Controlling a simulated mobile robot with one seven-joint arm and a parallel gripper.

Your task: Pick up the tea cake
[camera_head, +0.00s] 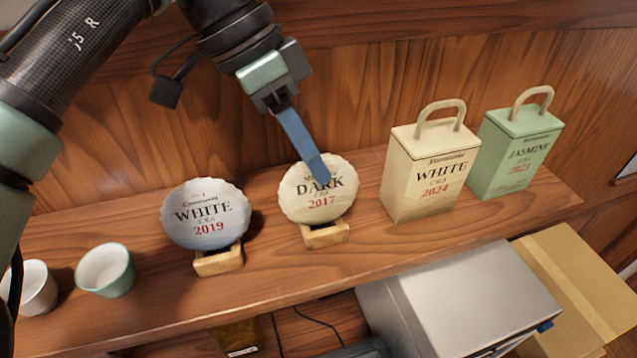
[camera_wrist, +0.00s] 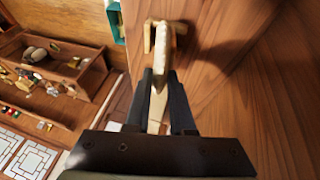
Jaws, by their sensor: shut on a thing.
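A round cream tea cake labelled DARK 2017 (camera_head: 303,203) stands upright at a small wooden stand (camera_head: 326,236) on the shelf. My gripper (camera_head: 320,178) reaches down from above, and its blue finger crosses the front of this cake's upper part. In the wrist view the cake shows edge-on (camera_wrist: 157,108), clamped between the two dark fingers (camera_wrist: 160,78). The stand shows beyond it at the top. I cannot tell whether the cake still touches the stand. A blue-grey tea cake labelled WHITE 2019 (camera_head: 205,213) stands on its own stand (camera_head: 218,262) to the left.
A cream WHITE 2024 tin (camera_head: 428,180) and a green JASMINE tin (camera_head: 515,155) stand to the right. Two cups (camera_head: 105,271) stand at the left. The wooden wall (camera_head: 350,90) rises close behind. A grey box (camera_head: 460,295) and a cardboard box (camera_head: 575,290) sit below the shelf.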

